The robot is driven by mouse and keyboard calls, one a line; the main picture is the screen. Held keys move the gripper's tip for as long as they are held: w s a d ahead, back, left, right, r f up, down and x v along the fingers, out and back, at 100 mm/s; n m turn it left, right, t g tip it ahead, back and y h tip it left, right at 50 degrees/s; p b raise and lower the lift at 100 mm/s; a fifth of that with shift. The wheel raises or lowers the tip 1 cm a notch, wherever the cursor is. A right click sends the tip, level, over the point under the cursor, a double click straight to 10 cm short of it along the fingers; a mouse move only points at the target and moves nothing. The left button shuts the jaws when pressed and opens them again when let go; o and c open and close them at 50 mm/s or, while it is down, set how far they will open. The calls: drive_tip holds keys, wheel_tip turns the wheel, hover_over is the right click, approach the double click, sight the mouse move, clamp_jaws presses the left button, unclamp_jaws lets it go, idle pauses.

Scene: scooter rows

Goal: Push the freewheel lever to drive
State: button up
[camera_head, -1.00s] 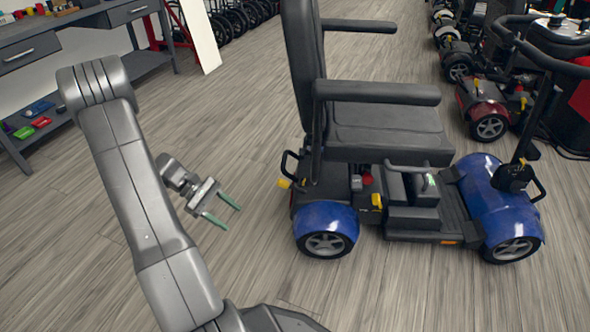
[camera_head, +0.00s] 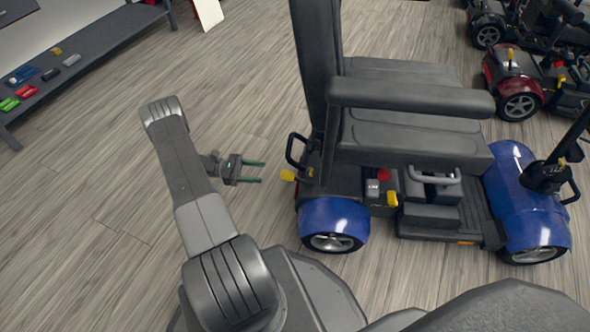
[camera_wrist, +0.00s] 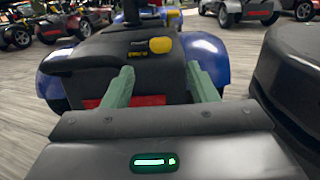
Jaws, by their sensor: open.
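The blue and black scooter (camera_head: 335,212) stands right of my arm, its rear facing my gripper. A yellow lever (camera_head: 288,175) sticks out at its rear, beside a black loop handle. The lever's yellow end (camera_wrist: 161,45) also shows in the wrist view, above and between my fingertips. My gripper (camera_head: 262,171) is open and empty, its green fingers pointing at the scooter's rear. A small gap shows between fingertips and lever in the head view. In the wrist view my gripper (camera_wrist: 160,68) spreads in front of the black rear cover.
The scooter's seat and armrest (camera_head: 410,97) overhang its rear body. Another yellow part (camera_head: 392,198) sits on its near side. A shelf (camera_head: 75,75) with small coloured items is at upper left. More scooters (camera_head: 520,85) stand at upper right. Floor around my gripper is clear.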

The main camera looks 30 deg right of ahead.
sight(292, 175)
drive_tip(key=b+x, duration=0.2)
drive_tip(key=x, duration=1.1)
drive_tip(key=shift+s, duration=0.2)
drive_tip(key=shift+r, duration=0.1)
clamp_jaws()
